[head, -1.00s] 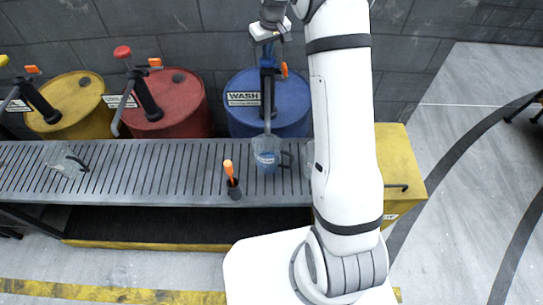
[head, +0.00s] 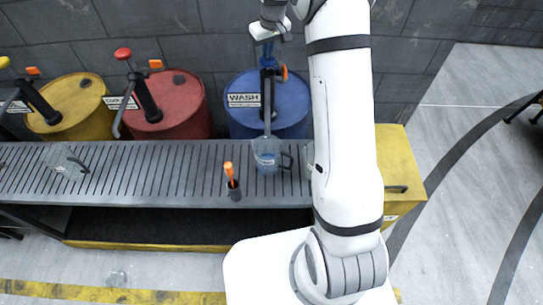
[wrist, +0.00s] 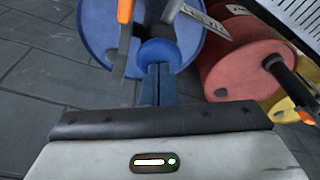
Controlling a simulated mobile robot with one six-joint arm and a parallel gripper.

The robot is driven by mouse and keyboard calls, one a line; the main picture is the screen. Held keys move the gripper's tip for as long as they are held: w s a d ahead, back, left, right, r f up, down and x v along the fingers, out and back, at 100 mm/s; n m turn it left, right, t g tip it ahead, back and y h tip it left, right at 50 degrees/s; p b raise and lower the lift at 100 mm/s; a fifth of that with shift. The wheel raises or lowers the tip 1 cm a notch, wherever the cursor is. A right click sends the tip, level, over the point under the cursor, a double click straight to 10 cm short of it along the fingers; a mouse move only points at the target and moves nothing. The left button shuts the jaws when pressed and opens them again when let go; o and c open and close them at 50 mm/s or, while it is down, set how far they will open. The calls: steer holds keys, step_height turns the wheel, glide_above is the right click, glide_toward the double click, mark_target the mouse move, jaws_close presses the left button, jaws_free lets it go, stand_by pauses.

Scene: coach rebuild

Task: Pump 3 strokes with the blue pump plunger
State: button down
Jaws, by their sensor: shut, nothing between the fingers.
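The blue pump (head: 267,85) stands on the blue drum (head: 295,105) labelled WASH. Its round blue plunger knob (wrist: 160,52) shows in the wrist view. My gripper (head: 268,46) is shut and empty, directly above the plunger. In the wrist view its blue fingertips (wrist: 158,68) meet the knob's near edge; I cannot tell whether they press on it. The pump's grey spout reaches down to a clear jug (head: 267,158) on the slatted bench, with bluish contents or marking low in it. An orange tab (head: 284,73) sits beside the pump.
A red drum (head: 185,110) and a yellow drum (head: 75,100) with their own pumps stand to the left. The slatted bench (head: 130,170) holds another clear jug (head: 66,160) and an orange-handled tool in a dark holder (head: 234,188). A yellow cabinet (head: 398,150) is behind my arm.

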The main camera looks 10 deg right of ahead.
steer(key=shift+r+p, duration=1.55)
steer(key=shift+r, duration=1.3)
steer(key=shift+f, duration=0.1)
steer(key=shift+f+b, duration=2.3)
steer(key=shift+f, duration=1)
steer(key=shift+s+f, duration=0.1)
steer(key=shift+f, duration=0.2)
steer(key=shift+r, duration=0.1)
steer(key=shift+r+p, duration=1.95)
steer(key=shift+r, duration=1.65)
steer(key=shift+r, duration=0.1)
